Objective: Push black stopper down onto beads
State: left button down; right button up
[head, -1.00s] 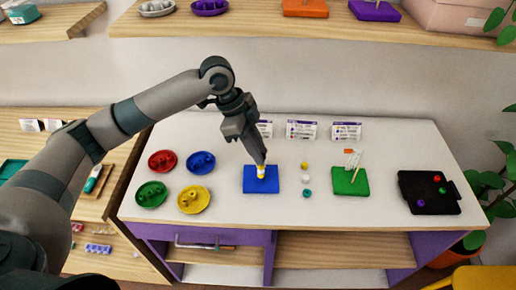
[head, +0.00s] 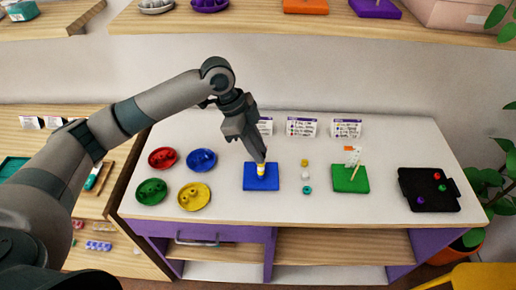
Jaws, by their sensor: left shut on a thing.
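My left gripper (head: 261,160) points down over the blue board (head: 261,183) in the middle of the white table. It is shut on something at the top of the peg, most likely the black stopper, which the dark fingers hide. Below the fingertips a short stack of yellow and white beads (head: 261,170) stands upright on the board. I cannot tell whether the stopper touches the top bead. My right gripper is not in view.
Loose yellow, white and teal beads (head: 306,176) lie right of the blue board. A green board (head: 350,185) with a tilted peg, a black tray (head: 428,203) with several beads, and coloured dishes (head: 194,204) at left surround it. Cards (head: 301,127) stand behind.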

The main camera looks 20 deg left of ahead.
pick_arm(q)
jog(key=shift+f, duration=0.3)
jog(key=shift+f, duration=0.25)
dwell(0.6)
dwell(0.4)
jog(key=c, duration=1.5)
grip_release()
jog(key=shift+r, duration=0.1)
jog(key=shift+b+v, duration=1.8)
jog(key=shift+v, duration=6.8)
